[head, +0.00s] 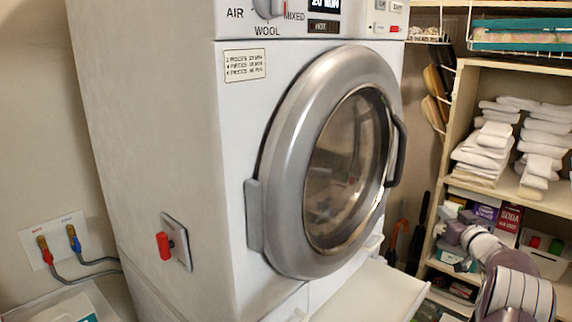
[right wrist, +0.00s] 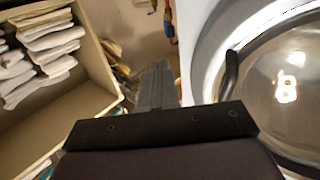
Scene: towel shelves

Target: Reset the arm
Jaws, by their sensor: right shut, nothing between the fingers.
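My right arm (head: 515,290) comes in at the lower right of the head view, in front of the wooden shelf unit. Its gripper (head: 445,232) points left, toward the gap between the shelf and the dryer. In the right wrist view the gripper's fingers (right wrist: 155,85) are together, with nothing held between them. They point at the gap, with shelves on the left and the dryer door on the right. My left arm and gripper are not in view.
The white dryer (head: 180,100) fills the middle, its round door (head: 290,170) shut. A pale panel (head: 375,295) juts out below the door. The shelf unit (head: 450,110) holds stacked white towels (head: 485,150) and boxes (head: 507,218). A wire basket (head: 515,45) hangs above.

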